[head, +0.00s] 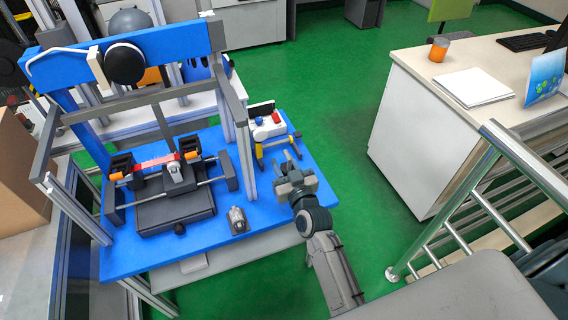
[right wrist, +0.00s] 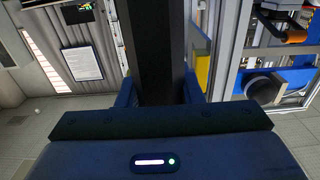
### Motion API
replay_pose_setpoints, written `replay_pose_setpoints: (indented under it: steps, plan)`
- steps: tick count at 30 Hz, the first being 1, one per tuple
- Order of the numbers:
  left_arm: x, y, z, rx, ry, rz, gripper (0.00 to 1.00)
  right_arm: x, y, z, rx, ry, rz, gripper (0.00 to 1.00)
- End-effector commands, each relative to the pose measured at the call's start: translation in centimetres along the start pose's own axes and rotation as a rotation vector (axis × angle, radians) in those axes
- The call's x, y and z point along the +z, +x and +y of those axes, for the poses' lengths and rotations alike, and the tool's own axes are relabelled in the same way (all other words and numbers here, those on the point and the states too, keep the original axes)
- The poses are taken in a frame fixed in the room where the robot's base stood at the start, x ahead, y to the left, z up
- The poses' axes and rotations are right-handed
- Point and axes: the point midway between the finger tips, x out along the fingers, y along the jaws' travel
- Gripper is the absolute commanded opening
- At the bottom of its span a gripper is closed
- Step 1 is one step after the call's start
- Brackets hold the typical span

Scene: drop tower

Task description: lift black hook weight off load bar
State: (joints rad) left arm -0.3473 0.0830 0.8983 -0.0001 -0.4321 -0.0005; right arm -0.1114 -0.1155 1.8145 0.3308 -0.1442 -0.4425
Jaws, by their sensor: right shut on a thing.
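My right gripper (head: 284,166) is over the right edge of the blue bench, beside the control box. In the right wrist view its blue jaws (right wrist: 163,92) are shut on a dark, long, straight-sided thing (right wrist: 163,45). I cannot tell whether this is the black hook weight, and it does not show clearly in the head view. I cannot tell which part is the load bar. My left gripper is not in view.
A white control box (head: 267,125) with red and blue buttons and a small metal object (head: 237,220) stand on the blue bench (head: 145,258). Green floor (head: 345,140) is free toward the white desk (head: 425,135).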

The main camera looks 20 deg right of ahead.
Motion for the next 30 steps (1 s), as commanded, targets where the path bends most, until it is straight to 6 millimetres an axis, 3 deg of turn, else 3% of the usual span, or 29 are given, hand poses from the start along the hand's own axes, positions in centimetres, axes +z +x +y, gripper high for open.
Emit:
replay_pose_setpoints:
  steps: [9, 30]
  plan:
    - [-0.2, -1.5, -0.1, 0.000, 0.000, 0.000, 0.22, -2.1, -0.6, 0.0, 0.001, 0.000, 0.006, 0.00]
    - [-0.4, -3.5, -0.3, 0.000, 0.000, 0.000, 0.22, -4.7, -1.7, 0.0, 0.001, 0.000, 0.006, 0.00]
